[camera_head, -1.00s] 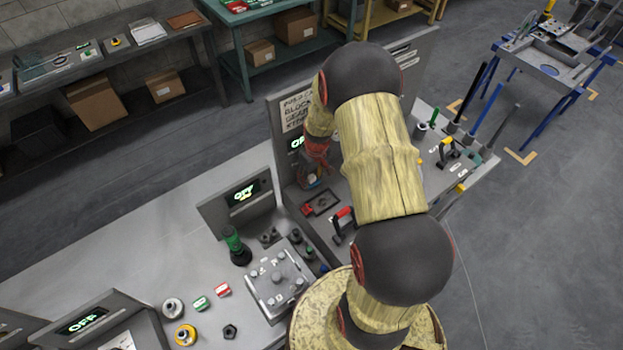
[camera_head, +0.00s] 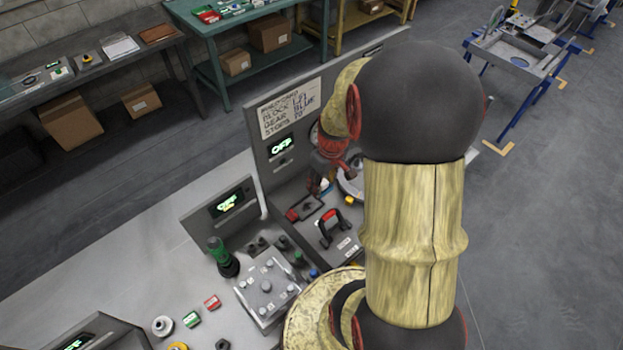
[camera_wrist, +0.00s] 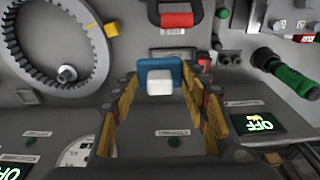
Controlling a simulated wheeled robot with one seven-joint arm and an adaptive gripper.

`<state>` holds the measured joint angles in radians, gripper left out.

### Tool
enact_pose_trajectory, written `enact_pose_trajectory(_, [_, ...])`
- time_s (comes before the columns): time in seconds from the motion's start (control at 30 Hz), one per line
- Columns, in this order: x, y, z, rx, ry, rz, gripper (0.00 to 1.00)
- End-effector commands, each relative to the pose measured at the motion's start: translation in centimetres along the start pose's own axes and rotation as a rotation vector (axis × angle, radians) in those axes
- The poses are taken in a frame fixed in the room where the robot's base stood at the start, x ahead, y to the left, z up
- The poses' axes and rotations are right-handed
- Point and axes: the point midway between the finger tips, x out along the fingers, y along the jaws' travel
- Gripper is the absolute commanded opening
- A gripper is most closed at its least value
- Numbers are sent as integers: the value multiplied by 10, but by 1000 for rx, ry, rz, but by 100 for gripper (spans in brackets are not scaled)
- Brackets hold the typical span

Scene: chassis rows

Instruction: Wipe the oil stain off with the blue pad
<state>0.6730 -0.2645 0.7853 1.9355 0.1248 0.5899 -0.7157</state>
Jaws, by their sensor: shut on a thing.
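My gripper (camera_wrist: 163,88) shows in the wrist view with its yellow-lined fingers on both sides of a white block. The block is on the blue pad (camera_wrist: 160,66), and the fingers are shut on this pad piece. The pad is near the fingertips, above a grey panel; whether it touches a surface I cannot tell. In the head view my gripper (camera_head: 326,182) is small and partly hidden by my arm, low near the upright panel marked OFF. I cannot make out an oil stain for certain in either view.
A toothed ring (camera_wrist: 102,62) lies beside my gripper in the wrist view. A red-handled tool (camera_head: 331,228), a dark tray (camera_head: 312,208) and a plate with knobs (camera_head: 268,288) sit close by. A green-handled tool (camera_head: 222,257) stands left.

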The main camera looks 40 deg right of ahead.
Motion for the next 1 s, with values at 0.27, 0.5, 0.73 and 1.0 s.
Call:
enact_pose_trajectory(0.27, [-1,-22,13,-42,-6,-10,19])
enact_pose_trajectory(0.5, [36,-45,0,-69,-6,-12,19])
enact_pose_trajectory(0.73, [60,-39,-21,-33,-1,-4,19])
enact_pose_trajectory(1.0, [64,-28,-35,0,-1,0,19])
